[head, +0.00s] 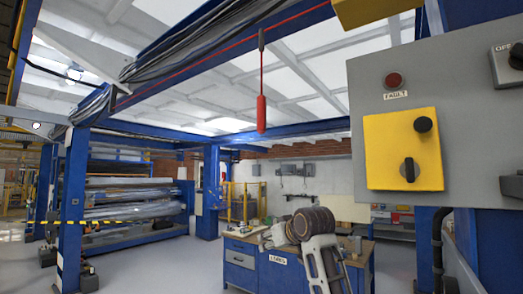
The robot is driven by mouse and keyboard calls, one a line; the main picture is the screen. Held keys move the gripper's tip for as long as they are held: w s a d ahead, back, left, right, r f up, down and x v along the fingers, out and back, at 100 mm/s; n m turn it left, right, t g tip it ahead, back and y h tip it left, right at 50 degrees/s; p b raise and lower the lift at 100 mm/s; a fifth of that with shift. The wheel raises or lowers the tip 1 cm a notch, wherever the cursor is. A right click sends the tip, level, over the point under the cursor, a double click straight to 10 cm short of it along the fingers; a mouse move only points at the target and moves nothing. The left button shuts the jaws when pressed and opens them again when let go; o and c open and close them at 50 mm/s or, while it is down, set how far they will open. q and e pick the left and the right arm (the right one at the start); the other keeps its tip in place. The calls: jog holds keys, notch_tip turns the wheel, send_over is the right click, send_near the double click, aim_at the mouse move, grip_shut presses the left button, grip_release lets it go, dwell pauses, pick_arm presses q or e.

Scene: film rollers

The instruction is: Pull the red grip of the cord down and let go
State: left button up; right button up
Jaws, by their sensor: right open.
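The red grip (261,114) hangs upright at the end of a thin red cord (262,72), in the upper middle of the head view. The cord drops from a dark fitting (261,40) below the blue overhead beam. My right gripper (267,238) is low in the view, well below the grip and apart from it. It is open, and I see nothing held in it; its fingers are small and partly lost against the workbench behind. My left gripper is out of view.
A grey control box (465,110) with a yellow switch plate (403,150) and a red fault lamp stands close on the right. A blue workbench (258,268) is behind my right arm. A blue rack of film rolls (130,205) stands at the left. The air around the grip looks clear.

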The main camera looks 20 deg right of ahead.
notch_tip(320, 180, up, 21)
jog(key=s+t+y, duration=0.1)
jog(key=s+t, duration=0.1)
jog(key=s, duration=0.1)
jog(key=n+t+y, duration=0.1)
jog(key=t+y, duration=0.1)
jog(key=t, duration=0.1)
send_near(264, 110)
jog(key=shift+s+d+r, duration=0.15)
jog(key=shift+s, duration=0.4)
jog(key=shift+s+d+r, duration=0.15)
jog(key=shift+s, duration=0.45)
jog(key=shift+w, duration=0.1)
jog(key=shift+f+p+x, duration=0.15)
jog(key=shift+p+x, duration=1.2)
jog(key=shift+x, duration=2.1)
jog(key=shift+f+p+x, duration=0.15)
jog(key=shift+p+x, duration=1.2)
jog(key=shift+x, duration=2.05)
grip_shut()
